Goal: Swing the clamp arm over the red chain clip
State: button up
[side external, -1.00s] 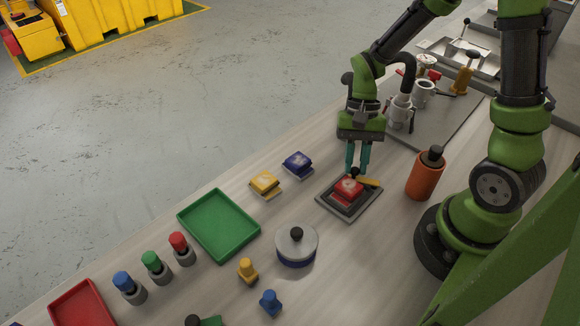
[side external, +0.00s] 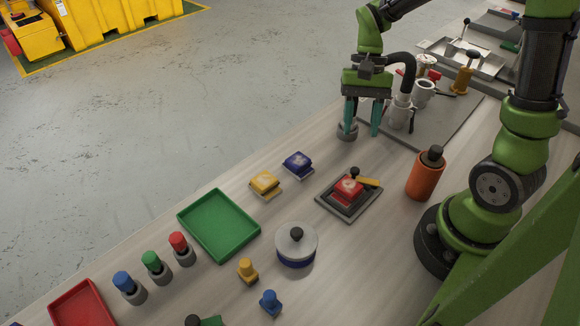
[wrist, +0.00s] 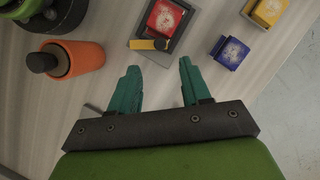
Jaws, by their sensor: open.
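The red chain clip (side external: 347,188) sits in a dark square fixture (side external: 337,204) on the bench; it also shows in the wrist view (wrist: 165,17). The yellow clamp arm (side external: 369,182) has a black knob (side external: 355,172) at one end. In the wrist view the clamp arm (wrist: 146,45) lies beside the clip, sticking out past the fixture's edge, and does not cross the clip. My gripper (side external: 361,132) is open and empty, above and behind the fixture, clear of the clamp arm. Its two teal fingers (wrist: 158,68) are spread in the wrist view.
An orange bottle (side external: 425,176) stands right of the fixture. Yellow (side external: 264,183) and blue (side external: 297,164) blocks lie to its left, with a lidded pot (side external: 296,245) in front. A grey round piece (side external: 347,134) and white cups (side external: 400,112) are near my gripper.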

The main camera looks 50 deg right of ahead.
jog(key=v, duration=0.8)
jog(key=shift+r, duration=0.1)
jog(key=shift+c, duration=0.6)
jog(key=shift+d, duration=0.45)
jog(key=shift+c, duration=1.3)
jog(key=s+d+f+m+y, duration=0.1)
jog(key=d+f, duration=0.1)
jog(key=s+d+f+m+y, duration=0.1)
jog(key=s+d+m, duration=0.1)
jog(key=s+d+f+m+y, duration=0.1)
jog(key=d+f, duration=0.1)
jog(key=d, duration=0.1)
jog(key=shift+s+d+f+m, duration=0.15)
jog(key=shift+s+f+m, duration=0.1)
jog(key=shift+f+m, duration=0.15)
grip_shut()
jog(key=s+d+f+m+t+y, duration=0.3)
jog(key=s+f+m+t+y, duration=0.2)
jog(key=s+m, duration=0.1)
jog(key=shift+t, duration=0.7)
jog(key=x, duration=0.4)
jog(key=r+x, duration=0.1)
jog(key=x, duration=0.4)
jog(key=w+x, duration=0.1)
jog(key=x, duration=0.4)
jog(key=shift+a+r, duration=0.2)
jog(key=shift+w+a+f, duration=0.1)
jog(key=shift+a, duration=0.35)
